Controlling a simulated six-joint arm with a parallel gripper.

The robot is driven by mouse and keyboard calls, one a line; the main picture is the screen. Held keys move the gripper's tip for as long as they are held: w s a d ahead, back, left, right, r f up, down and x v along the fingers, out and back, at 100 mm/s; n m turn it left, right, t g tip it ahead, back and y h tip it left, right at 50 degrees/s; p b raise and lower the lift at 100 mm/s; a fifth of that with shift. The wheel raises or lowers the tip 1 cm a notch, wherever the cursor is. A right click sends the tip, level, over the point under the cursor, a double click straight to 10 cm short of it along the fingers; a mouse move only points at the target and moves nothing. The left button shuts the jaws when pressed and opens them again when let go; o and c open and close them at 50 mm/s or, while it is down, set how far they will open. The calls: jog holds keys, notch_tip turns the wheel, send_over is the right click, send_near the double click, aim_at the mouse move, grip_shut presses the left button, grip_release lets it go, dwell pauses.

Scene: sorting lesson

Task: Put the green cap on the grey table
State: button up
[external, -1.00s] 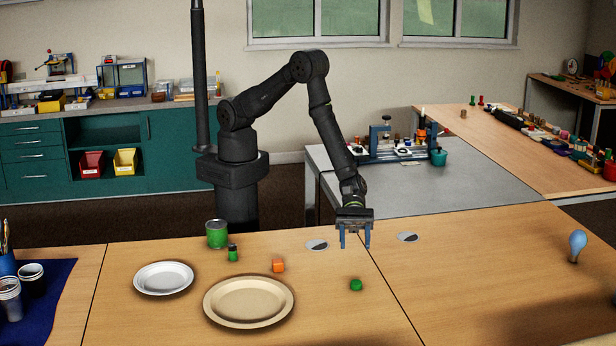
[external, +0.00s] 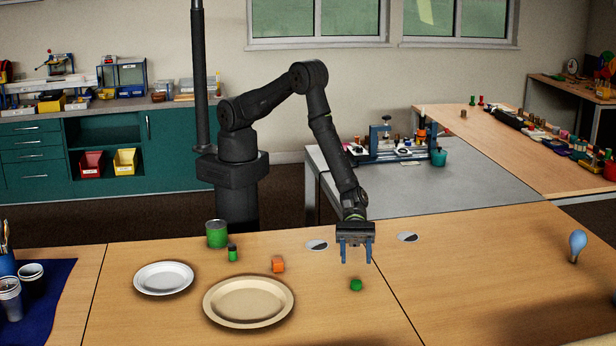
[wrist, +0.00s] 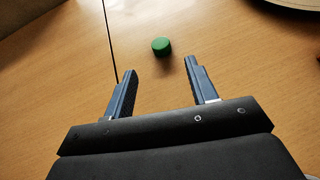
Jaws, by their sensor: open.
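The green cap (external: 356,285) lies on the wooden table, left of the seam between its boards. It also shows in the wrist view (wrist: 161,46), ahead of the fingers and roughly between their lines. My gripper (external: 357,262) is open and empty, above the table and just behind the cap in the external view. Both blue fingers show in the wrist view (wrist: 165,75), apart from the cap. The grey table (external: 440,190) stands behind the wooden one, with its near right part bare.
A blue bulb (external: 577,245) stands far right. A teal pot (external: 439,157) and tools occupy the grey table's back.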

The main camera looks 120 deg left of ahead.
aim_at(356, 282)
jog(key=shift+x, duration=3.5)
jog(key=c, duration=1.1)
grip_shut()
jog(key=shift+r, duration=0.1)
